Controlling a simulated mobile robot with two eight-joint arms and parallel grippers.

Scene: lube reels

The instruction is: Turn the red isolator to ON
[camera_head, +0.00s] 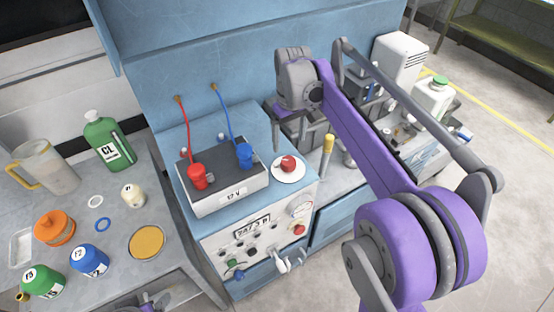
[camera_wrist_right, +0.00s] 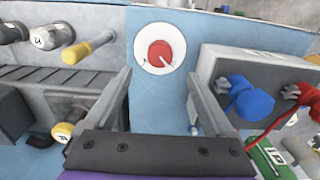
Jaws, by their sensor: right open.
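The red isolator (camera_head: 288,164) is a round red knob on a white disc, on top of the blue cabinet beside the battery. In the right wrist view the red knob (camera_wrist_right: 160,53) is ahead of my right gripper (camera_wrist_right: 160,76), between the lines of its two fingers. A small pale mark shows at the knob's lower right; its lettering is too small to read. My right gripper is open and empty, apart from the knob.
The 12 V battery (camera_head: 225,192) with red clamp (camera_head: 198,177) and blue clamp (camera_head: 245,155) stands left of the isolator. A yellow-handled tool (camera_head: 328,146) stands to its right. Bottles and jars crowd the left bench. A gauge and switches line the cabinet front.

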